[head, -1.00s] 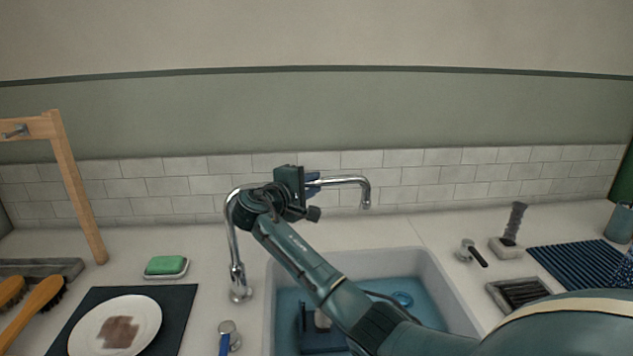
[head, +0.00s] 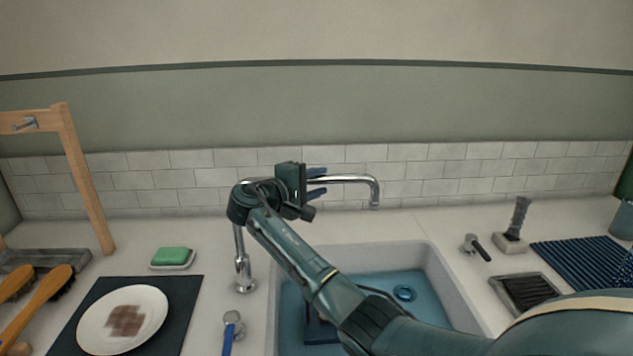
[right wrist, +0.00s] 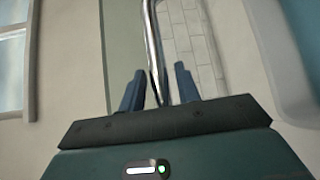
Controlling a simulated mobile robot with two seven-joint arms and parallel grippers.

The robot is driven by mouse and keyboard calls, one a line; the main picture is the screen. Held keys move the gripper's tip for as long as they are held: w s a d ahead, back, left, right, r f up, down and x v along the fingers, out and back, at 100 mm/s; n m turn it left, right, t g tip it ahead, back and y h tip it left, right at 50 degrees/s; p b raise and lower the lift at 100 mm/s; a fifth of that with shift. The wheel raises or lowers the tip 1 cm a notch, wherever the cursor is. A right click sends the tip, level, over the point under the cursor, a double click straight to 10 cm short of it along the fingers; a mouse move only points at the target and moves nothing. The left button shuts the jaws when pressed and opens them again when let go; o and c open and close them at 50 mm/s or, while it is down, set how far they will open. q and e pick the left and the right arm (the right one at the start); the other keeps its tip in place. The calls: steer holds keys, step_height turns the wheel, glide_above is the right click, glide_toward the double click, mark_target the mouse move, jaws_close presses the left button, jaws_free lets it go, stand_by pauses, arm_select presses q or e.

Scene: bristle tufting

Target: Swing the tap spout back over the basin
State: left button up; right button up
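The chrome tap rises from its base (head: 244,285) at the left of the basin. Its spout (head: 345,179) runs to the right, and the down-turned tip shows against the tiles above the basin's back rim. The basin (head: 438,280) is white-rimmed with a blue inside, partly hidden by my right arm. My right gripper (head: 317,183) is at the spout with its two blue fingers apart, one above and one below the tube. In the right wrist view the spout (right wrist: 153,45) passes between the parted fingers (right wrist: 160,88). My left gripper is out of view.
A green sponge (head: 171,255) on a dish, a stained plate (head: 98,322) on a dark mat and a wooden frame (head: 82,180) stand left. A blue-handled tool (head: 229,335) lies beside the basin. A ribbed blue mat (head: 580,255) and a black-slotted tray (head: 524,291) lie right.

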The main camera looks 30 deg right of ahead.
steer(key=shift+o, duration=0.8)
steer(key=b+v, duration=0.2)
steer(key=v, duration=1.1)
steer(key=shift+a, duration=0.15)
